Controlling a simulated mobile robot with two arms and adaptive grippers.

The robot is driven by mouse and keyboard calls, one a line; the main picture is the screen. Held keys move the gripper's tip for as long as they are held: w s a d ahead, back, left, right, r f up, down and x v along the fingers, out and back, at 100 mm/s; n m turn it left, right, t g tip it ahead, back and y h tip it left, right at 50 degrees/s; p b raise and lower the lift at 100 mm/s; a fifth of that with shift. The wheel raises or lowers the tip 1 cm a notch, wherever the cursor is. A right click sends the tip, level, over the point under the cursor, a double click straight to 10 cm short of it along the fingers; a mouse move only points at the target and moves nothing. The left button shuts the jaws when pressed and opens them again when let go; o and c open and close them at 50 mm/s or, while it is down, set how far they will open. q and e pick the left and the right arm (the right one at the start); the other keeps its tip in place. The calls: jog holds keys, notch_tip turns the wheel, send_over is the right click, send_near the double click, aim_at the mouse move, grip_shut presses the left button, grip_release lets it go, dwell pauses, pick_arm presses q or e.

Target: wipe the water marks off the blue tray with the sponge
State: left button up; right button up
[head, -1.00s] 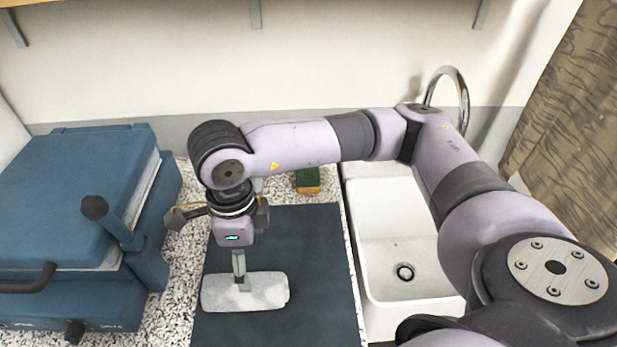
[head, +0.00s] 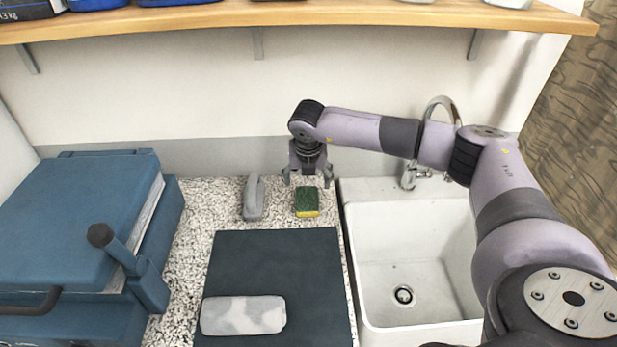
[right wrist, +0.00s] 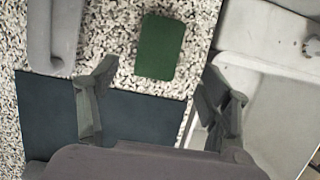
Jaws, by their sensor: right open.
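The green and yellow sponge (head: 307,203) lies on the speckled counter behind the dark blue mat (head: 275,265). It also shows, green side up, in the right wrist view (right wrist: 160,47). A flat, rounded, pale grey piece (head: 243,316) with whitish blotches lies on the mat's front left part; it looks grey rather than blue, and I cannot tell if it is the tray. My right gripper (head: 307,180) is open and empty, pointing down above the sponge. In the right wrist view its fingers (right wrist: 157,110) are spread, with the sponge ahead between them. My left gripper is out of view.
A grey rounded object (head: 254,198) stands left of the sponge. A white sink (head: 405,260) with a tap (head: 440,125) is at the right. A large blue hinged machine (head: 85,225) fills the left. A wooden shelf (head: 300,22) runs above.

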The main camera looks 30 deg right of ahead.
aim_at(307, 197)
jog(key=b+x, duration=0.4)
jog(key=x, duration=0.2)
jog(key=shift+f, duration=0.4)
jog(key=shift+b+x, duration=1.2)
jog(key=shift+w, duration=0.15)
jog(key=shift+c, duration=0.2)
jog(key=c, duration=1.2)
jog(key=shift+r, duration=0.1)
jog(key=shift+r+p, duration=2)
jog(key=shift+r, duration=1.45)
